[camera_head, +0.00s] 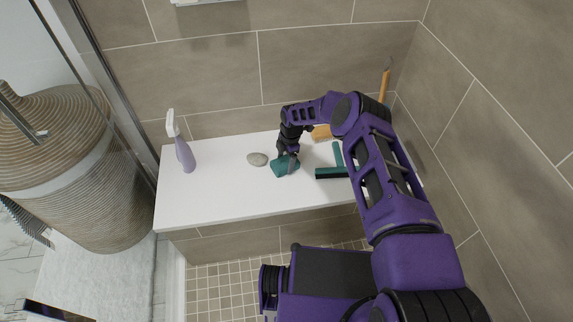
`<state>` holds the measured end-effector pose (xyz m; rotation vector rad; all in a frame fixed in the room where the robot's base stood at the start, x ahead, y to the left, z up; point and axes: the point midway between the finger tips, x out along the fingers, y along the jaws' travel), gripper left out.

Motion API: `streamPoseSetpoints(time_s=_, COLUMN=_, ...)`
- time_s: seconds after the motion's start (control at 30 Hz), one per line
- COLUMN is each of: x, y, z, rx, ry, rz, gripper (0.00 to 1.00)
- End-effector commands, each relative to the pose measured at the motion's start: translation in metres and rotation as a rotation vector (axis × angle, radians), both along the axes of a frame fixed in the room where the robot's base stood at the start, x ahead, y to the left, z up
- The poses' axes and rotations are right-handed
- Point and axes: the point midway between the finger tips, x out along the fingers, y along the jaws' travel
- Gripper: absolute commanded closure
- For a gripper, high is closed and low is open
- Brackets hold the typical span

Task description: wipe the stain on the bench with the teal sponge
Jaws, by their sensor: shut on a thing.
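The teal sponge (284,168) is in my gripper (289,158), over the middle of the white bench (220,191). My gripper points down and is shut on the sponge. The sponge is at or very near the bench top; I cannot tell whether it touches. No stain shows on the visible bench top; my arm and the sponge hide part of the surface.
A grey stone-like object (257,159) lies just left of the sponge. A lavender spray bottle (184,154) stands at the left. A teal and black squeegee (331,172) lies to the right, and a wooden-handled brush (322,132) lies behind. The bench's front left is clear.

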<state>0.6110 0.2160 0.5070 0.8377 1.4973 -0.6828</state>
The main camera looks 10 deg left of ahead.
Motion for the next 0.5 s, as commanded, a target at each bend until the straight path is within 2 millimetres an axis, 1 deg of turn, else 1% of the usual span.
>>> streamPoseSetpoints(time_s=0.1, x=0.011, y=0.004, z=-0.002, rx=-0.001, ry=-0.003, rz=0.001, gripper=0.64)
streamPoseSetpoints(time_s=0.23, x=0.016, y=0.005, z=-0.002, rx=0.000, ry=-0.001, rz=0.000, gripper=0.64)
streamPoseSetpoints(time_s=0.5, x=0.017, y=0.005, z=-0.003, rx=0.000, ry=-0.001, rz=0.001, gripper=0.64)
